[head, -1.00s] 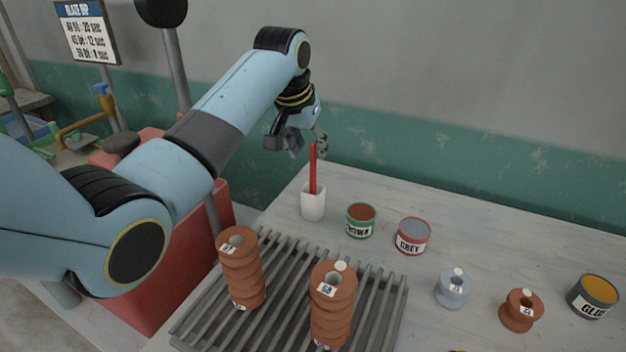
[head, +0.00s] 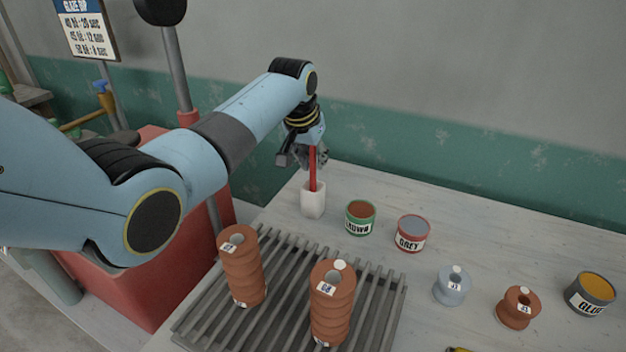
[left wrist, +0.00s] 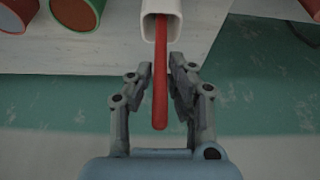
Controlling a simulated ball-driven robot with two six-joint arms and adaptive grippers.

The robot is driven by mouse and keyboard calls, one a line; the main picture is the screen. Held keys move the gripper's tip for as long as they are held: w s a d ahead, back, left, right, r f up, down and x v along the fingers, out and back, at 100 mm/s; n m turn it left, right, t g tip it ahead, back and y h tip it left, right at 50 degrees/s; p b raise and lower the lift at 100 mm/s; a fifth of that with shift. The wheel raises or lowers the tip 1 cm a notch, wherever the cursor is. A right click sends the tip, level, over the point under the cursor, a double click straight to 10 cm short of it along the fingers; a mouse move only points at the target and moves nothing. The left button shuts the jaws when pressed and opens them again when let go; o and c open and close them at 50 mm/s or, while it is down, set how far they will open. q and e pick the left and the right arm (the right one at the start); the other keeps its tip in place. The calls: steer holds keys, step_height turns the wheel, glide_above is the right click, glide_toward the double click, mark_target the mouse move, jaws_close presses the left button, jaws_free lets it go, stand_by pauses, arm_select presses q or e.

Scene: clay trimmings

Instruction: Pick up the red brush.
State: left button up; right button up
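The red brush (head: 313,172) stands upright in a white square holder (head: 312,202) near the far left corner of the table. Its red handle sticks up out of the holder. My left gripper (head: 312,158) is at the upper part of the handle. In the left wrist view, the red brush (left wrist: 160,85) lies between the two fingers of my left gripper (left wrist: 162,85), with a gap visible on at least one side. The fingers are open around it. The brush's lower end is hidden in the white holder (left wrist: 161,24). My right gripper is not in view.
A green brown-glaze tin (head: 360,218) and a red grey-glaze tin (head: 412,234) stand right of the holder. A slatted rack (head: 285,300) bears two stacks of brown insulators (head: 243,265). A glue tin (head: 591,295) stands far right. The wall is close behind.

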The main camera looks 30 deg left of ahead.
arm_select(q)
jaws_close()
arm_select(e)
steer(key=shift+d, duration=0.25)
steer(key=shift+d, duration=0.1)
